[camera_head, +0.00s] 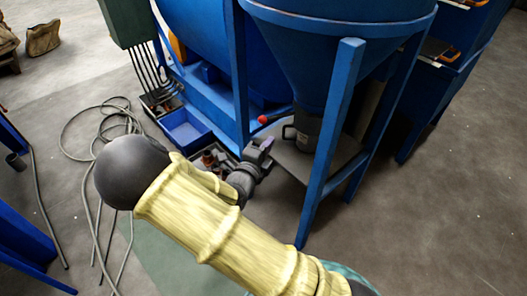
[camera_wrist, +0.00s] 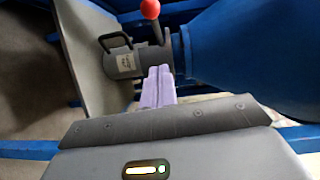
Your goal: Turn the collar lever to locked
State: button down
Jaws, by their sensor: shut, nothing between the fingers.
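The collar lever has a red ball knob (camera_wrist: 150,9) on a dark rod, at the top of the wrist view; the knob also shows in the head view (camera_head: 263,119), left of the blue hopper leg. The lever joins a dark grey collar (camera_wrist: 125,62) under the blue hopper (camera_wrist: 235,50). The collar carries a black loop handle (camera_wrist: 114,41) and a small pale label. My gripper (camera_wrist: 158,70) is shut, its two purple fingers together and empty. Its tips overlap the collar's lower edge in the wrist view, below the lever; I cannot tell whether they touch. The gripper also shows in the head view (camera_head: 266,144).
A flat grey plate (camera_wrist: 90,50) lies beside the collar. A blue hopper leg (camera_head: 330,140) stands just right of my gripper. A blue bin (camera_head: 185,130) and loose hoses (camera_head: 98,205) lie to the left. The floor at right is open.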

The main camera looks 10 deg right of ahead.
jog(key=w+d+b, duration=0.2)
jog(key=w+b, duration=0.1)
jog(key=w, duration=0.5)
jog(key=shift+w+d+f, duration=0.25)
jog(key=shift+w+f, duration=0.05)
jog(key=shift+w, duration=0.1)
